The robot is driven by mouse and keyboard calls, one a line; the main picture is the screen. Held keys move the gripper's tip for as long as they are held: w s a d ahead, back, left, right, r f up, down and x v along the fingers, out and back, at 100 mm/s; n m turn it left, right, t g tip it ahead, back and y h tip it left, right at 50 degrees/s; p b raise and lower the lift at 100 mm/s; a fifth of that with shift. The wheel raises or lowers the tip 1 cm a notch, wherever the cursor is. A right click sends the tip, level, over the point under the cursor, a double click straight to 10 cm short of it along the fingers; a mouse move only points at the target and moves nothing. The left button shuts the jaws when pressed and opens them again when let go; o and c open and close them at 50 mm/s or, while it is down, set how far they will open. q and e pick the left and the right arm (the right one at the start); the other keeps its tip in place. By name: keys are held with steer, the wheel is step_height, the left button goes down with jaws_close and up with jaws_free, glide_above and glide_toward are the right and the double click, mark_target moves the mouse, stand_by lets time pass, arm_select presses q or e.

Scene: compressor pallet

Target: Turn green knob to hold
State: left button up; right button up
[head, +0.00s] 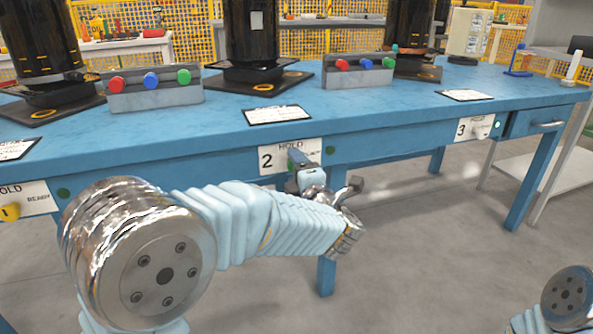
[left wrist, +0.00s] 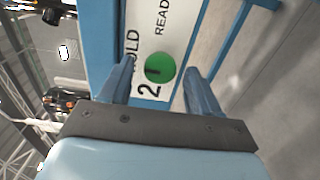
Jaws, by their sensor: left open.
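The green knob (left wrist: 161,69) sits on the white panel marked 2 (left wrist: 146,50), which has HOLD and READY lettering. A short dark mark shows on the knob's left part in the left wrist view. My left gripper (left wrist: 157,82) is open, with one finger on each side of the knob; I cannot tell whether either finger touches it. In the head view, my left gripper (head: 303,172) is at the front of the panel (head: 271,160) and hides much of the knob and lettering. My right gripper is out of view; only part of my right arm shows at the lower right.
The blue table (head: 220,123) carries dark cylinders and grey boxes with red, blue and green buttons (head: 155,88). Panel 3 (head: 474,128) is to the right, with a drawer (head: 536,120) beyond. A yellow knob (head: 11,212) is on the left panel. Floor before the table is clear.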

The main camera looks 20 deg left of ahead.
arm_select(q)
steer(key=p+v, duration=0.1)
steer(key=v, duration=1.2)
steer(key=shift+s+d, duration=0.25)
steer(key=shift+s, duration=0.1)
steer(key=shift+w, duration=0.1)
steer(key=w+a+f+m+g+h, duration=0.1)
steer(key=w+f+m+h, duration=0.3)
steer(key=f, duration=0.5)
steer(key=w+a+f+m+h, duration=0.1)
steer(key=w+f+m+h, duration=0.15)
steer(key=f+m, duration=0.55)
step_height(320, 180, down, 14)
steer(key=s+a+m+g+h, duration=0.1)
steer(key=s+m+g+h, duration=0.1)
steer(key=m+g+h, duration=0.15)
steer(key=s+f+m+g+h, duration=0.4)
steer(key=s+f+m+g, duration=0.4)
steer(key=s+f, duration=1)
step_height(320, 180, up, 17)
steer(key=s+g+p, duration=0.1)
steer(key=s+p, duration=0.1)
steer(key=p, duration=1.4)
steer(key=shift+s+d+g+p, duration=0.25)
steer(key=shift+s+g+p, duration=0.1)
steer(key=shift+p, duration=0.05)
